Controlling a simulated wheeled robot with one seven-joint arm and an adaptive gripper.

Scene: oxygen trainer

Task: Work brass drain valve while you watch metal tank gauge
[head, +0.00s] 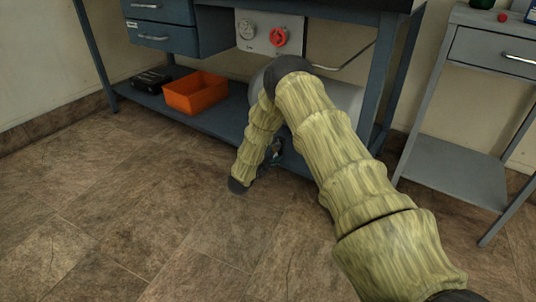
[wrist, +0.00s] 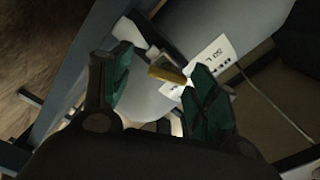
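The brass drain valve shows in the wrist view as a short yellow-brown bar (wrist: 167,75), between the green-padded fingers of my gripper (wrist: 157,66). My gripper is open around it; the bar's right end is close to the right finger, and I cannot tell if they touch. A gap shows to the left finger. In the head view my sleeved arm covers the valve and most of the gripper. The grey metal tank (head: 343,94) lies behind my arm, under the bench. A round white-faced gauge (head: 246,30) is on the panel above; its reading is too small to tell.
A red valve wheel (head: 279,37) is beside the gauge. An orange bin (head: 195,92) and a black case (head: 151,78) sit on the blue bench's lower shelf (head: 222,121). A grey cart (head: 455,172) stands right. The floor at left is clear.

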